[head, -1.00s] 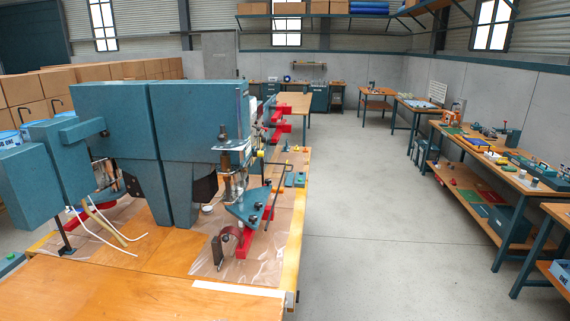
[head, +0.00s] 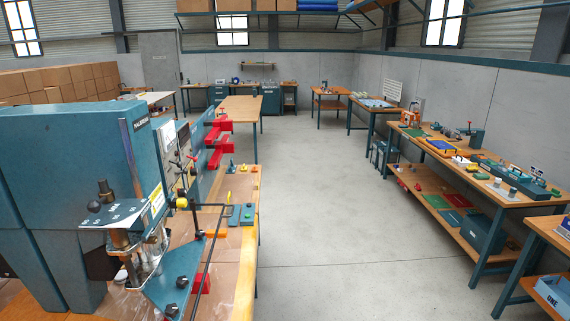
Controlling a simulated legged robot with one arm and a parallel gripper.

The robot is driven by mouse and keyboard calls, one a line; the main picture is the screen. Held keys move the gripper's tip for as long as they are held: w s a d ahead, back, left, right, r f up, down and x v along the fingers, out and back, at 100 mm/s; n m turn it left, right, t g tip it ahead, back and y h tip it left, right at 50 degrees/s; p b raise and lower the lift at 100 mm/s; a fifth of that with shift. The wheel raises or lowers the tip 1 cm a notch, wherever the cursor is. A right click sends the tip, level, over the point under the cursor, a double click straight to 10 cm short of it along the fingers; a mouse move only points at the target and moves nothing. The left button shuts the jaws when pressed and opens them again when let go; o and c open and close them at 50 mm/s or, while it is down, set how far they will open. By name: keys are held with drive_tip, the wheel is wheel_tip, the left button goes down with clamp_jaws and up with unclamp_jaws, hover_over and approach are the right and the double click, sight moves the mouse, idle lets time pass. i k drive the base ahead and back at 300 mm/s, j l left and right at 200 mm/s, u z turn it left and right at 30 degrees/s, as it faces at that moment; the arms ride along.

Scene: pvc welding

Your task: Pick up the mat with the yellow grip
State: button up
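Several flat mat-like pieces lie on the long workbench at the right. A green one (head: 413,133) lies near its far end, and a blue one with yellow at its edge (head: 440,147) lies just nearer. On the bench's lower shelf lie a red piece (head: 409,179) and a green piece (head: 435,201). They are too small to tell which one has a yellow grip. My gripper is not in view.
A large blue-green welding machine (head: 75,190) on a wooden table fills the left. The grey floor (head: 320,220) is clear between it and the right workbench (head: 505,195). Another table (head: 240,110) stands farther back, and cardboard boxes (head: 60,85) stand behind the machine.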

sight(241, 186)
drive_tip(key=i, duration=1.75)
drive_tip(key=i+u, duration=0.2)
drive_tip(key=i, duration=0.25)
drive_tip(key=i+l+u, duration=0.25)
drive_tip(key=i, duration=0.15)
drive_tip(key=i+l+u, duration=0.2)
drive_tip(key=i, duration=0.25)
drive_tip(key=i+l+u, duration=0.2)
drive_tip(key=i, duration=0.2)
drive_tip(key=i+l+u, duration=0.5)
